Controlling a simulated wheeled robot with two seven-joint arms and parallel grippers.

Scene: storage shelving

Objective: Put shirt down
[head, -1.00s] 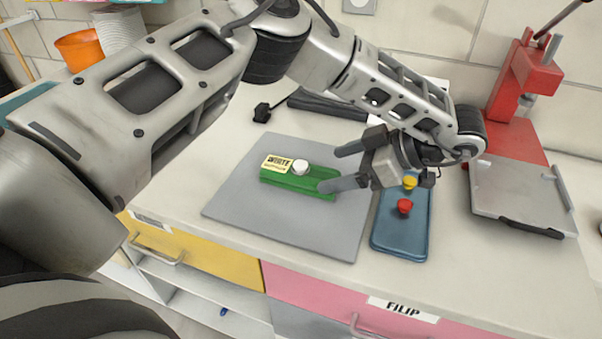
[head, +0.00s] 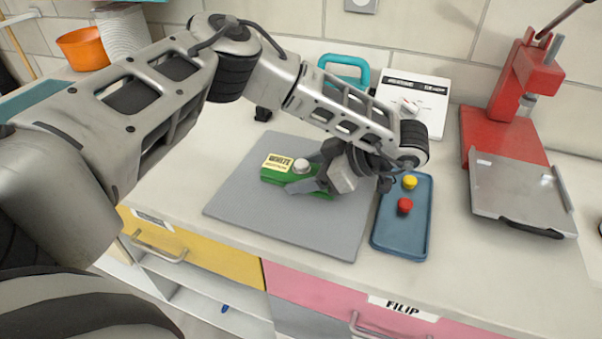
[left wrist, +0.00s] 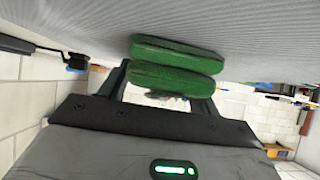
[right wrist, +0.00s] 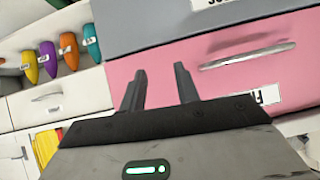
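I see nothing that I can clearly recognise as a shirt. A green block-like thing (head: 270,177) with a yellow "WHITE" label and a pale round knob lies on a flat grey sheet (head: 245,215); I cannot tell whether the sheet is cloth. My left gripper (head: 315,172) is low over the sheet, its fingers around the block's right part. In the left wrist view, green rounded shapes (left wrist: 175,75) show between the fingers, close to a grey ribbed surface (left wrist: 60,25). Whether the fingers grip is unclear. My right gripper (right wrist: 160,85) is open and empty, facing the drawers.
A blue tray (head: 388,232) with a yellow and a red knob stands right of the sheet. A red press (head: 500,125) with a grey plate (head: 520,195) is farther right. A teal-handled thing (head: 362,68) and a white panel (head: 428,92) are behind. Pink drawers (right wrist: 150,70) are below.

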